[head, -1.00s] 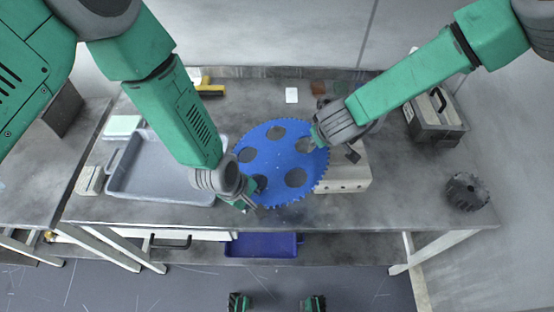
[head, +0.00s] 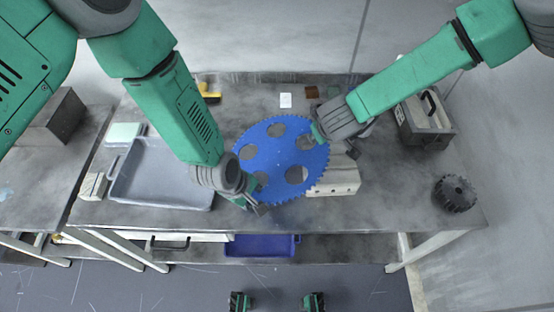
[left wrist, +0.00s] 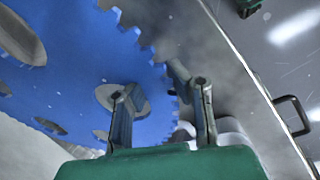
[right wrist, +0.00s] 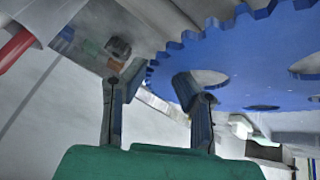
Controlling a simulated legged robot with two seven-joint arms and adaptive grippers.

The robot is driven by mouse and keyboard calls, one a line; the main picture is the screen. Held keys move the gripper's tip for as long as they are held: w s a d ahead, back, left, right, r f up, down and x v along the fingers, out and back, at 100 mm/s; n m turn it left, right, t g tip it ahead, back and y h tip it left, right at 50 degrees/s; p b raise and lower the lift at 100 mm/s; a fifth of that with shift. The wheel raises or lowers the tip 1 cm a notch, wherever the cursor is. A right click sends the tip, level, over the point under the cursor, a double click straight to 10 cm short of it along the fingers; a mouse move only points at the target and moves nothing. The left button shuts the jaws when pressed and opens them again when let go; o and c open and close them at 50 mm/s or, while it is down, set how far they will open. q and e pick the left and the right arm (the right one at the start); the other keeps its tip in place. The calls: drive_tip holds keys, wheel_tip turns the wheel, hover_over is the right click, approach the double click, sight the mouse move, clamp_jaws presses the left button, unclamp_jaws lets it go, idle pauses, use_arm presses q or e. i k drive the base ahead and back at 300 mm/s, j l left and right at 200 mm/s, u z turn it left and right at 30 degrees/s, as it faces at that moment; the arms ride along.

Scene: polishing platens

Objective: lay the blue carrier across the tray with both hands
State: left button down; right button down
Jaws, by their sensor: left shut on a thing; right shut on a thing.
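The blue carrier (head: 275,160) is a toothed disc with several round holes. It is held over the middle of the bench, partly above a pale block. The grey tray (head: 160,198) lies left of it, partly behind my left arm. My left gripper (head: 250,203) is shut on the carrier's near-left rim; in the left wrist view (left wrist: 163,100) one finger is at a hole and the other outside the teeth. My right gripper (head: 325,140) is shut on the far-right rim; its fingers also straddle the rim in the right wrist view (right wrist: 155,92).
The pale block (head: 335,182) stands under the carrier's right side. A dark gear (head: 455,194) and a grey toolbox (head: 427,125) are at the right. A white block (head: 93,187) is left of the tray. A blue bin (head: 262,246) sits below the bench.

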sight(168, 170)
drive_tip(key=k+j, duration=0.3)
drive_tip(key=k, duration=0.15)
drive_tip(key=k+j, duration=0.3)
drive_tip(key=k, duration=0.15)
drive_tip(key=k+j, duration=0.3)
drive_tip(key=k, duration=0.2)
